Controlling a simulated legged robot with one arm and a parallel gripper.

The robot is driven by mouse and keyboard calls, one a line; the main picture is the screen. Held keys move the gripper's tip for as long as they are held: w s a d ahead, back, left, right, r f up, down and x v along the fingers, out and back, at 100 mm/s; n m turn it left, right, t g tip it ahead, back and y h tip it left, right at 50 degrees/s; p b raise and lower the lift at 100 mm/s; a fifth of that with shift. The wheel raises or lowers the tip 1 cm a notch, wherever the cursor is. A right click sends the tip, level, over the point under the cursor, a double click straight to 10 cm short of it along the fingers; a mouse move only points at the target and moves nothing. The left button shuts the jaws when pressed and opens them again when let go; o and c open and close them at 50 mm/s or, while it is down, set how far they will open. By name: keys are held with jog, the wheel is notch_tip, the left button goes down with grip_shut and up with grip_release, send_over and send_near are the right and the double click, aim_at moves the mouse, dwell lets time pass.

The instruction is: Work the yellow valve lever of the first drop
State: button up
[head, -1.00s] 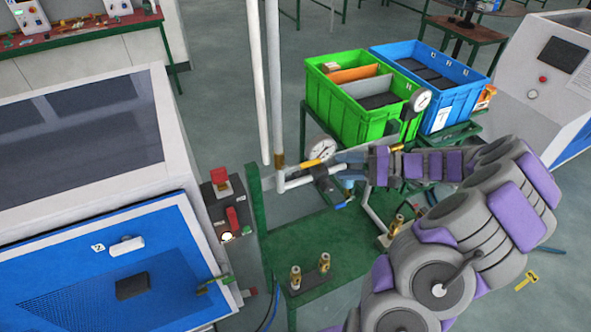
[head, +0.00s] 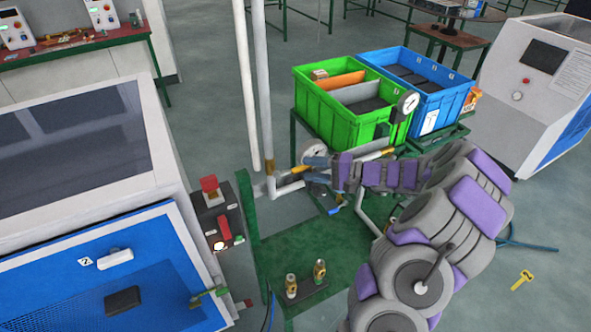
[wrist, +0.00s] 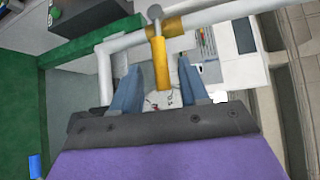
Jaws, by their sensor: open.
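The yellow valve lever (wrist: 161,64) shows in the wrist view, hanging from a fitting on the white pipe (wrist: 125,42). Its lower end lies between the two blue-grey fingers of my gripper (wrist: 157,88). The fingers are spread, with a visible gap on each side of the lever. In the head view my gripper (head: 317,171) is at the pipework above the green stand, right beside the yellow lever (head: 298,171). The fingers and arm hide part of the pipework there.
A round gauge (head: 311,150) sits just behind my gripper, partly hidden. A green crate (head: 352,118) and a blue crate (head: 438,112) stand behind the arm. Brass fittings (head: 319,270) stand on the green stand (head: 322,240). A control box (head: 219,218) is to the left.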

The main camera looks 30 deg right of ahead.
aim_at(296, 168)
jog(key=shift+b+x, duration=0.4)
jog(key=shift+x, duration=2.3)
jog(key=shift+c, duration=0.2)
grip_shut()
jog(key=shift+f, duration=0.1)
